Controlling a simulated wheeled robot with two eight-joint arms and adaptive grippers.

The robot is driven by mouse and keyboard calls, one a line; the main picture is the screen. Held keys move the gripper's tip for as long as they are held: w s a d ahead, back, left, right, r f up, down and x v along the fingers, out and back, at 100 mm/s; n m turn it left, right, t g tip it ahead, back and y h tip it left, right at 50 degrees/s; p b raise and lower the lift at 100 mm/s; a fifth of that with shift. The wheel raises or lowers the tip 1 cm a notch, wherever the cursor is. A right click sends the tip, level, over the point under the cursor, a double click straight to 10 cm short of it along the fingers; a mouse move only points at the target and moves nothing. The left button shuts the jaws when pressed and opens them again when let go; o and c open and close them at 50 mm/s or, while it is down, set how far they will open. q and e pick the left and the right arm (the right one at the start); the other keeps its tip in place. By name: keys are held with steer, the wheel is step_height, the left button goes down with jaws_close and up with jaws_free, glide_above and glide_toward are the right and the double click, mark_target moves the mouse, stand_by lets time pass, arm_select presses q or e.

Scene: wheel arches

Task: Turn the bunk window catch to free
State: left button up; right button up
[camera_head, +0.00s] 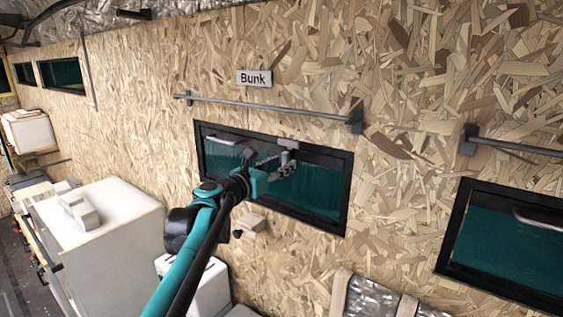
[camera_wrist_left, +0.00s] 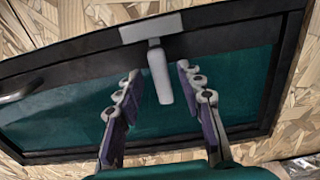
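The bunk window (camera_head: 318,190) has a black frame and dark green glass, under a "Bunk" sign (camera_head: 254,78). Its catch (camera_head: 288,143) sits on the top part of the frame. In the left wrist view the catch (camera_wrist_left: 155,27) is a pale plate with a pale lever (camera_wrist_left: 160,78) hanging down over the glass, tilted slightly. My left gripper (camera_head: 280,163) is in front of the window at the catch. In the left wrist view its fingers (camera_wrist_left: 158,74) are open, one on each side of the lever, with gaps showing on both sides. My right gripper is not in view.
A grey rail (camera_head: 265,108) runs on the chipboard wall above the window. Another window (camera_head: 510,235) is at the right. A white cabinet (camera_head: 110,215) stands at the left.

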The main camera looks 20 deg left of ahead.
arm_select(q)
steer(key=shift+w+d, duration=0.1)
steer(key=shift+w, duration=0.15)
jaws_close()
